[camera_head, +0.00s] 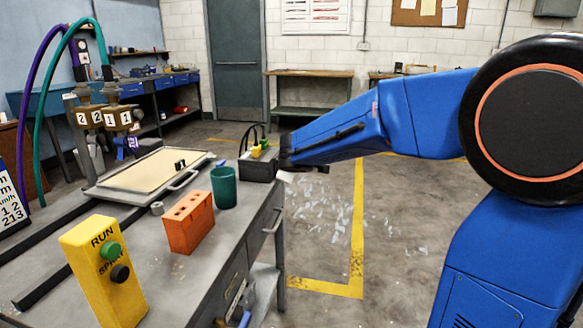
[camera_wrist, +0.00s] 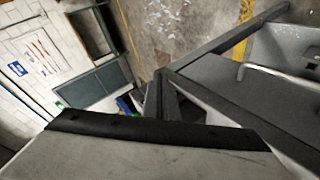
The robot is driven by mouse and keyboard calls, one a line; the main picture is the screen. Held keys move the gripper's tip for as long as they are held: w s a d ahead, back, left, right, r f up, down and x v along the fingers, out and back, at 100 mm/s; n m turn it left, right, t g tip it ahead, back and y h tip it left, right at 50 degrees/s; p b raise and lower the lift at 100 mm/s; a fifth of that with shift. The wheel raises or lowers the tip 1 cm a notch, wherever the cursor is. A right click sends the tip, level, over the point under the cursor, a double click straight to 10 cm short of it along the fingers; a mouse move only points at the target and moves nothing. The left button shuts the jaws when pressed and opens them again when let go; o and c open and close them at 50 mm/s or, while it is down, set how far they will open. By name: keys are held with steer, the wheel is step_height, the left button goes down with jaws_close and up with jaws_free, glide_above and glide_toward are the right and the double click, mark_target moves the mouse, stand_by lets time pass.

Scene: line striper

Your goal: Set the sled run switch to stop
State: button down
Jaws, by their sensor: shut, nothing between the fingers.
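A yellow control box (camera_head: 101,277) stands on the near end of the grey bench in the head view. It carries a green knob (camera_head: 110,250) under the word RUN and a black knob (camera_head: 120,273) by the word SPRAY. I cannot read the knob positions. My gripper (camera_head: 285,163) is shut and empty at the bench's right edge, beside a dark box (camera_head: 258,167) with yellow and green parts on top. It is well behind the yellow control box and apart from it. In the wrist view, dark gripper parts (camera_wrist: 163,98) show, and the yellow control box does not.
An orange block with holes (camera_head: 188,228), a green cup (camera_head: 224,187) and a framed panel (camera_head: 140,172) stand on the bench. Numbered nozzles (camera_head: 105,118) with purple and teal hoses hang behind. The floor right of the bench is open, marked with yellow lines (camera_head: 357,230).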

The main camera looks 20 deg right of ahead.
steer(key=shift+r, duration=0.2)
steer(key=shift+r, duration=0.6)
steer(key=shift+s, duration=0.1)
